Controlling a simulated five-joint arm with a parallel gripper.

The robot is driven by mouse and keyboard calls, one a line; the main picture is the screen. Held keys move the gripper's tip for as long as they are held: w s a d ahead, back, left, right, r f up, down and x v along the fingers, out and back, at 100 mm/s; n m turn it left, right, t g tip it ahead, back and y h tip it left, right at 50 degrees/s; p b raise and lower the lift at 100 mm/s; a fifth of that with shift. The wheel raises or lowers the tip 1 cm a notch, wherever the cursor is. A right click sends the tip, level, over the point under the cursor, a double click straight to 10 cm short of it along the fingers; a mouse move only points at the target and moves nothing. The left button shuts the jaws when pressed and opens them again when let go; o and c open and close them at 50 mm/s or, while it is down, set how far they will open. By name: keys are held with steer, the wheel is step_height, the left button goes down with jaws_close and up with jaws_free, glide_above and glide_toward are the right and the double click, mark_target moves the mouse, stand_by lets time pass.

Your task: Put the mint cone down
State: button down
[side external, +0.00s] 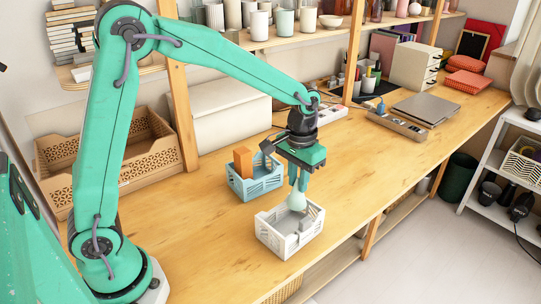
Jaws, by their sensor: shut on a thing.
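My gripper (299,181) points down over the white crate (277,241) and is shut on the mint cone (296,201). The cone is pale mint and looks rounded from this angle. It hangs at the crate's opening, and its lower part is at about the height of the rim. I cannot tell whether it touches anything inside the crate. A grey object (309,215) shows in the crate, beside the cone on the right, partly hidden.
A light blue crate (262,187) holding an orange block (243,162) stands just behind and left of the white crate. A power strip (398,123) and a closed laptop (426,108) lie farther right. The wooden table is clear between them. Its front edge runs close to the white crate.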

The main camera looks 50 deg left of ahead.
mark_target(297, 201)
steer(key=shift+f, duration=1.65)
steer(key=shift+f, duration=0.1)
steer(key=shift+f, duration=1.8)
steer(key=shift+f, duration=0.1)
steer(key=c, duration=1.3)
jaws_free()
step_height(297, 201, up, 12)
steer(key=shift+f, duration=0.1)
steer(key=shift+r, duration=0.25)
